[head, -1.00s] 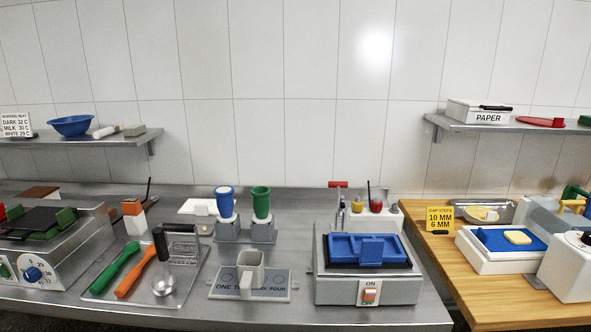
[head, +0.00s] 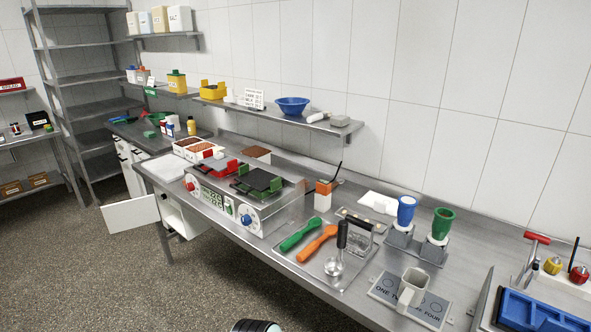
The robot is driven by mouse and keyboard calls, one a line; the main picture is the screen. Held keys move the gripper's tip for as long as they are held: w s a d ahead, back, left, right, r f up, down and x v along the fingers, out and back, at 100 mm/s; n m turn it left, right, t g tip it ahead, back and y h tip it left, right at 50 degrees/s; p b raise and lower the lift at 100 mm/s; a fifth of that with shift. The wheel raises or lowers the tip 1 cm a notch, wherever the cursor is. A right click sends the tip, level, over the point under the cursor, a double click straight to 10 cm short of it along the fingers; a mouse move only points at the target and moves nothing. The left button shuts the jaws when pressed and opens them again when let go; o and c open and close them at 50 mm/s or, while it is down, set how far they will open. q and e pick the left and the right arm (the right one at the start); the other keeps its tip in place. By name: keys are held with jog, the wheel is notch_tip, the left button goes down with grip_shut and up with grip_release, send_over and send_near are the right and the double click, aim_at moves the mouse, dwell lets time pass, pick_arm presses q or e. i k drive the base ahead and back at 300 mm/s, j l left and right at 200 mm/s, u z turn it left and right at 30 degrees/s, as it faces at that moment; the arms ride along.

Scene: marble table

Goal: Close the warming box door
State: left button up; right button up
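A white box (head: 190,217), which looks like the warming box, sits under the left part of the steel counter in the head view. Its white door (head: 130,212) stands open, swung out to the left over the floor. Much of the box interior is hidden below the counter edge.
The steel counter (head: 225,222) carries a two-plate machine (head: 247,200), a tray with green and orange tools (head: 318,275), and blue and green cups. Dark speckled floor (head: 130,280) is clear in front. A shelving rack (head: 80,80) stands at the back left.

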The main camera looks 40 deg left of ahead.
aim_at(138, 212)
jog(key=j+z, duration=0.15)
jog(key=j, duration=1.8)
jog(key=j+z, duration=0.15)
jog(key=j, duration=0.7)
jog(key=k+j+z, duration=0.15)
jog(key=j, duration=0.7)
jog(key=k+j+z, duration=0.2)
jog(key=j, duration=0.65)
jog(key=k+j+z, duration=0.15)
jog(key=j, duration=0.7)
jog(key=k+j+z, duration=0.15)
jog(key=k+j, duration=0.15)
jog(key=j, duration=0.5)
jog(key=k+j+z, duration=0.15)
jog(key=k+j, duration=0.15)
jog(key=j, duration=0.45)
jog(key=k+j+z, duration=0.2)
jog(key=k+j, duration=0.15)
jog(key=j, duration=0.35)
jog(key=k+j+z, duration=0.15)
jog(key=k+j, duration=0.25)
jog(key=j, duration=0.3)
